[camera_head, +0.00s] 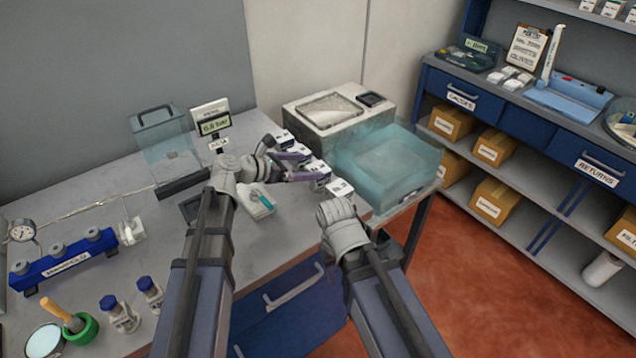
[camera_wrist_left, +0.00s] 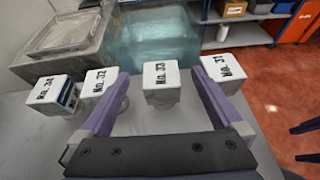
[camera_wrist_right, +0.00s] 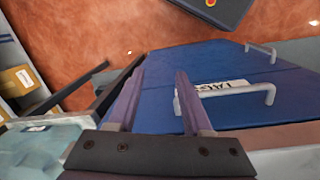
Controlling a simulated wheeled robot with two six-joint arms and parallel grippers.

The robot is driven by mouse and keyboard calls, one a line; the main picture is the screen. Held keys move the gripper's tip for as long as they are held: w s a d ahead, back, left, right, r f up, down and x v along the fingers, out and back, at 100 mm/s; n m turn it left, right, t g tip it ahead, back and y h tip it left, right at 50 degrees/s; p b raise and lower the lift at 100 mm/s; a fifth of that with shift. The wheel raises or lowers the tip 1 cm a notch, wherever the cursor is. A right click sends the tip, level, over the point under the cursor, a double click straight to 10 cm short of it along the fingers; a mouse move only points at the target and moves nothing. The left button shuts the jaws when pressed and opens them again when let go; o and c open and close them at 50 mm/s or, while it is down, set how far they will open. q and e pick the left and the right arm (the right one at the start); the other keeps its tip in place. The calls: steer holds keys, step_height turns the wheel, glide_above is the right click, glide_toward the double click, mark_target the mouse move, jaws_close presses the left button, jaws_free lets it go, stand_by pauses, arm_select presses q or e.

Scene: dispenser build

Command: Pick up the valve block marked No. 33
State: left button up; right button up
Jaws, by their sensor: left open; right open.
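The valve block marked No. 33 (camera_wrist_left: 161,84) is a white-topped block on the grey table. In the left wrist view it stands between and just beyond the fingertips of my left gripper (camera_wrist_left: 159,74). I cannot tell whether a finger touches it. In the head view my left gripper (camera_head: 308,166) is open at the row of blocks; the third block from the back (camera_head: 319,169) is partly behind its fingers. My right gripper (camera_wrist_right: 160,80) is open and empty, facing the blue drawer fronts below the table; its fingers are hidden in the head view.
No. 32 (camera_wrist_left: 101,78) and No. 34 (camera_wrist_left: 52,94) stand left of No. 33; No. 31 (camera_wrist_left: 223,68) stands close on its right. Behind are a grey stone-like box (camera_head: 325,112) and a translucent teal box (camera_head: 390,165). A scale display (camera_head: 212,125) stands left.

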mark_target(325, 175)
arm_select(q)
step_height(325, 175, down, 4)
steer(key=b, duration=0.3)
steer(key=shift+f, duration=0.25)
steer(key=shift+b+x, duration=0.65)
steer(key=shift+x, duration=0.35)
steer(key=shift+w+d, duration=0.15)
steer(key=shift+d, duration=0.1)
steer(key=b+x, duration=0.1)
steer(key=x, duration=0.3)
steer(key=shift+w+f+b, duration=0.1)
steer(key=shift+f+b, duration=0.05)
steer(key=shift+b, duration=0.25)
steer(key=shift+w+d+f, duration=0.1)
steer(key=shift+w+d, duration=0.05)
steer(key=shift+d, duration=0.2)
steer(key=shift+c, duration=0.2)
jaws_close()
